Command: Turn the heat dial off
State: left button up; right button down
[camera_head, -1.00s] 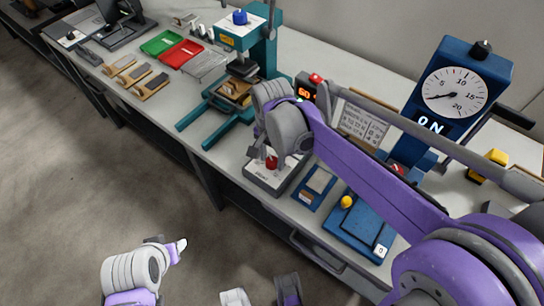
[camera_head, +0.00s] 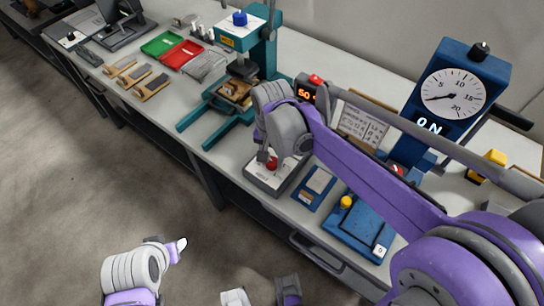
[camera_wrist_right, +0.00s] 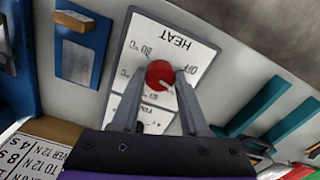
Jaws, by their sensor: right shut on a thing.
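The heat dial is a round red knob (camera_head: 271,163) on a white-and-grey heat box (camera_head: 262,181) at the bench's front edge. In the right wrist view, the red dial (camera_wrist_right: 160,74) sits between the two fingers of my right gripper (camera_wrist_right: 158,80), which is shut on it. Its white mark points down and right in that view. The heat panel (camera_wrist_right: 190,42) reads HEAT, OFF and several temperatures. In the head view, my right gripper (camera_head: 270,157) partly covers the dial. My left gripper (camera_head: 180,245) is low at left, over the floor; its jaw opening is unclear.
A small display (camera_head: 306,94) reads about 50. A teal press (camera_head: 245,65) stands left of the dial.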

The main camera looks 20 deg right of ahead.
aim_at(272, 161)
jog(key=n, duration=0.4)
jog(key=shift+n, duration=0.3)
jog(key=n, duration=0.4)
jog(key=shift+p, duration=0.4)
jog(key=shift+n, duration=0.3)
jog(key=shift+c, duration=2)
grip_release()
jog(key=shift+r, duration=0.1)
notch_tip(272, 161, up, 11)
jog(key=p, duration=0.1)
